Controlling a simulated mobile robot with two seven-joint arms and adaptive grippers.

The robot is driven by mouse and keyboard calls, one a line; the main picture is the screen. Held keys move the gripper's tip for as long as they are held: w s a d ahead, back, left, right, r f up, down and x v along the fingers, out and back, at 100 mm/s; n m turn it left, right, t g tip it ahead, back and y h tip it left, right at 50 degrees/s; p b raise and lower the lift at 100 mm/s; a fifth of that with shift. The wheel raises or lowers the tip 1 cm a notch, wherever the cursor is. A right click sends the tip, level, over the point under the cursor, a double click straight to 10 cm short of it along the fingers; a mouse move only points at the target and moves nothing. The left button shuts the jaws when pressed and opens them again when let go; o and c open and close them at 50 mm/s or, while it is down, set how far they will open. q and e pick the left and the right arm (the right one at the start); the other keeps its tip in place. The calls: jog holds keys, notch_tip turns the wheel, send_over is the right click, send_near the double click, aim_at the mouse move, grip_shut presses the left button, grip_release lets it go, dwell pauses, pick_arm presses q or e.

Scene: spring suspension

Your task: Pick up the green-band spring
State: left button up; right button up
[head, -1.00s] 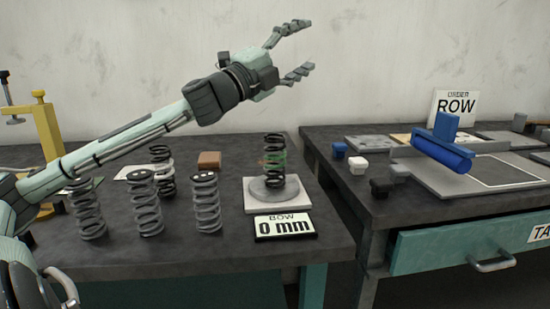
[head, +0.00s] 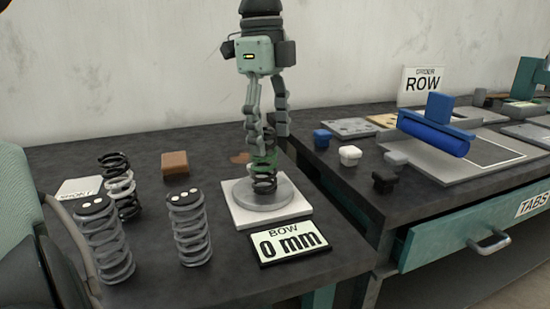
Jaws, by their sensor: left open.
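The green-band spring (head: 264,180) stands upright on a round grey disc (head: 280,199) on a white square base (head: 237,213). It is dark with a green band near its upper part. My left gripper (head: 264,142) points straight down over it. Its fingers are open, one on each side of the spring's top, and they hide part of it. I cannot tell whether they touch the spring. My right gripper is not in view.
Two grey springs (head: 105,240) (head: 189,230) and a dark spring with a white band (head: 120,184) stand at the left. A brown block (head: 175,162) lies behind. A "BOW 0 mm" sign (head: 289,243) lies in front of the base. The right bench holds a blue roller (head: 433,138) and small blocks.

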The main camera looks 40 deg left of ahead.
aim_at(265, 169)
pick_arm(q)
jog(key=shift+s+a+n+y, duration=0.25)
jog(key=shift+a+n+y, duration=0.05)
jog(key=shift+a, duration=0.15)
jog(key=shift+s+a+f, duration=0.1)
jog(key=shift+f, duration=0.25)
jog(key=f+p, duration=0.1)
jog(key=f, duration=0.6)
jog(key=shift+w, duration=0.2)
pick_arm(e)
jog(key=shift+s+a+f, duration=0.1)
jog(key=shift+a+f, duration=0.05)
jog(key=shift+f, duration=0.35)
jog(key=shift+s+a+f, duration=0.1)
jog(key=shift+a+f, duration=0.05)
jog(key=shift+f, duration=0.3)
pick_arm(q)
jog(key=shift+c, duration=0.3)
jog(key=c, duration=1.4)
jog(key=shift+r, duration=0.1)
